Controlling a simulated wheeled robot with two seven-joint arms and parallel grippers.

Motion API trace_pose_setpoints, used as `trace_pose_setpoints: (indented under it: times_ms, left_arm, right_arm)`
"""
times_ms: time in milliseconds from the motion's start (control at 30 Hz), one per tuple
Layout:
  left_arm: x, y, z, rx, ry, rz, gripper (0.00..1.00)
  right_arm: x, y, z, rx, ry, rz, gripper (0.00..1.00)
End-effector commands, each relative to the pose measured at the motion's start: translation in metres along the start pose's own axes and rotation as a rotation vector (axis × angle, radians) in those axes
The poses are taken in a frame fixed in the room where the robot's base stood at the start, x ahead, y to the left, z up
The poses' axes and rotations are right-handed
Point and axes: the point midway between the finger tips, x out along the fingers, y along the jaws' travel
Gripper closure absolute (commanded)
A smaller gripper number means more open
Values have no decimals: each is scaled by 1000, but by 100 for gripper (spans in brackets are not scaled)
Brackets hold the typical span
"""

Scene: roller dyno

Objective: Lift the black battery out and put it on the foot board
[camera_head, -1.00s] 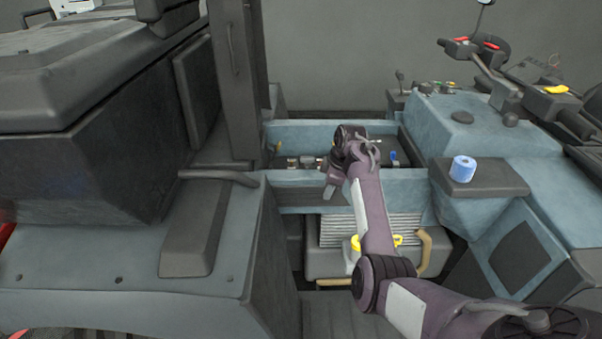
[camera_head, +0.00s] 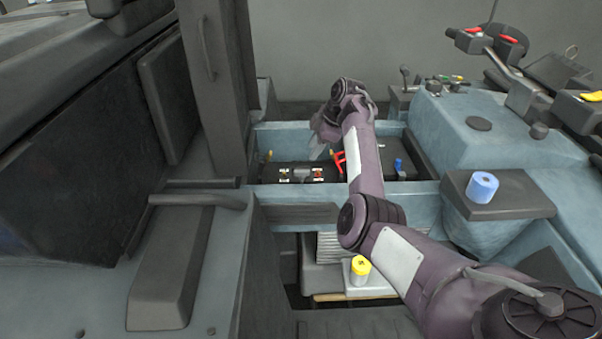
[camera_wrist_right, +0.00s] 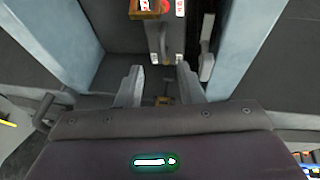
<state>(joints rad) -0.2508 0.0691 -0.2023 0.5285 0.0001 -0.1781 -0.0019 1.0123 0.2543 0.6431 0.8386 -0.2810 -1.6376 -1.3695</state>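The black battery (camera_head: 302,174) sits low in the blue-walled bay in the head view, with metal terminals on its top. My right gripper (camera_head: 318,148) hangs over the bay, just behind and above the battery, with its fingers pointing down. In the right wrist view my right gripper (camera_wrist_right: 160,72) has its two fingers spread, with a gap between them and nothing held. A grey part with red-and-white labels shows beyond the fingers there; I cannot tell if it is the battery. A dark ribbed floor board (camera_head: 355,328), possibly the foot board, shows at the bottom. My left gripper is out of view.
A red handle (camera_head: 338,162) and a blue knob (camera_head: 398,165) stand in the bay by my right arm. A blue roll (camera_head: 482,187) sits on a dark ledge at right.

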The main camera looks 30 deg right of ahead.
Motion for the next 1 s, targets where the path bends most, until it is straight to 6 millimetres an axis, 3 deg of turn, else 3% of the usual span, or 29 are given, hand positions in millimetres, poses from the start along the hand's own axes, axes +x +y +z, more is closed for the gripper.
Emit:
trace_pose_setpoints:
  times_ms: [167, 667, 967, 1000]
  left_arm:
    - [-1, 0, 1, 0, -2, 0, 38]
    - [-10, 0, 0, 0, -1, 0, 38]
    - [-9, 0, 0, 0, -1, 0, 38]
    - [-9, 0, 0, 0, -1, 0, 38]
  right_arm:
    - [9, 0, -2, -7, 7, -4, 66]
    - [72, -6, -1, -5, 6, -4, 66]
    - [77, -6, -1, -6, 6, -1, 66]
    - [77, -6, -1, -6, 6, -1, 70]
